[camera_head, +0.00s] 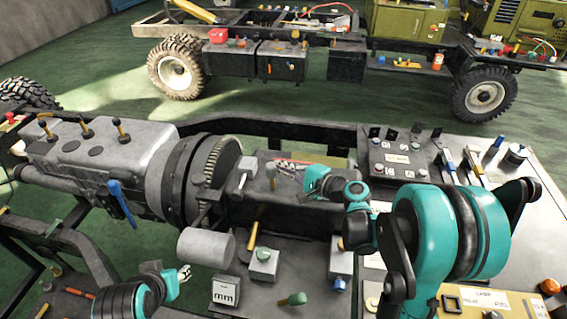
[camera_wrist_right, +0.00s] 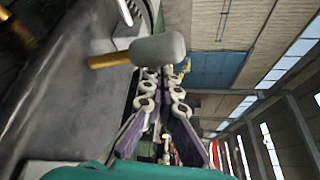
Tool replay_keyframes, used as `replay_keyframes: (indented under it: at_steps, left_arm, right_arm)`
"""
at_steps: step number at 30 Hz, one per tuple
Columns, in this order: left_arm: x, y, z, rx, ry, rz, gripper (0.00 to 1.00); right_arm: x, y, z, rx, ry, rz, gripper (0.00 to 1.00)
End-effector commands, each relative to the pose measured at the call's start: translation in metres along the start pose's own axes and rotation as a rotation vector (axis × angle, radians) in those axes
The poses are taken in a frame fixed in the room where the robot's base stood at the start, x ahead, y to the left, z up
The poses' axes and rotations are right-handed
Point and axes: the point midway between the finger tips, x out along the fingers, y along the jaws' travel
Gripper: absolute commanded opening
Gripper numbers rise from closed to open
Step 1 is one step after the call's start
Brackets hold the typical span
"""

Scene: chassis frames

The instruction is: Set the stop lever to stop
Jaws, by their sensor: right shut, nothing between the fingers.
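A lever with a grey rounded knob (camera_wrist_right: 158,49) on a brass-coloured shaft lies across the upper left of the right wrist view, close to my right gripper (camera_wrist_right: 160,76). I cannot read a label that marks it as the stop lever. My right gripper (camera_head: 306,195) is shut and empty above the dark housing right of the toothed flywheel (camera_head: 222,160). A pale lever (camera_head: 243,168) stands beside that flywheel, left of the gripper. My left gripper (camera_head: 184,273) is low at the left; its fingers are too small to judge.
A grey engine block (camera_head: 95,150) with brass levers and a blue-handled lever (camera_head: 121,200) is at left. A grey cylinder (camera_head: 206,247) and boxes with green knobs stand in front. A control panel (camera_head: 402,158) is at right. Another chassis stands behind across open green floor.

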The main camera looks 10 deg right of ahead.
Motion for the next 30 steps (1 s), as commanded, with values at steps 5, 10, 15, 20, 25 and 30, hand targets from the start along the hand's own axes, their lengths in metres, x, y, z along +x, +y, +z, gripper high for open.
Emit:
replay_keyframes:
  at_steps: [5, 10, 15, 20, 25, 30]
  left_arm:
    - [0.003, 0.000, 0.002, 0.000, 0.000, 0.000, 0.40]
    - [0.006, 0.000, 0.004, 0.000, 0.000, 0.000, 0.40]
    - [0.008, 0.000, 0.006, 0.000, 0.000, 0.000, 0.40]
    - [0.009, 0.000, 0.006, 0.000, 0.000, 0.000, 0.40]
    - [0.009, 0.000, 0.007, 0.000, 0.000, 0.000, 0.40]
    - [0.009, 0.000, 0.007, 0.000, 0.000, 0.000, 0.40]
  right_arm:
    - [-0.007, 0.007, 0.012, 0.000, -0.001, 0.000, 0.00]
    - [-0.011, 0.012, 0.020, 0.000, -0.001, 0.001, 0.00]
    - [-0.015, 0.017, 0.025, 0.000, -0.001, 0.001, 0.00]
    - [-0.016, 0.020, 0.029, -0.001, -0.003, 0.002, 0.00]
    - [-0.017, 0.022, 0.032, -0.002, -0.006, 0.005, 0.00]
    - [-0.018, 0.023, 0.033, -0.003, -0.007, 0.006, 0.00]
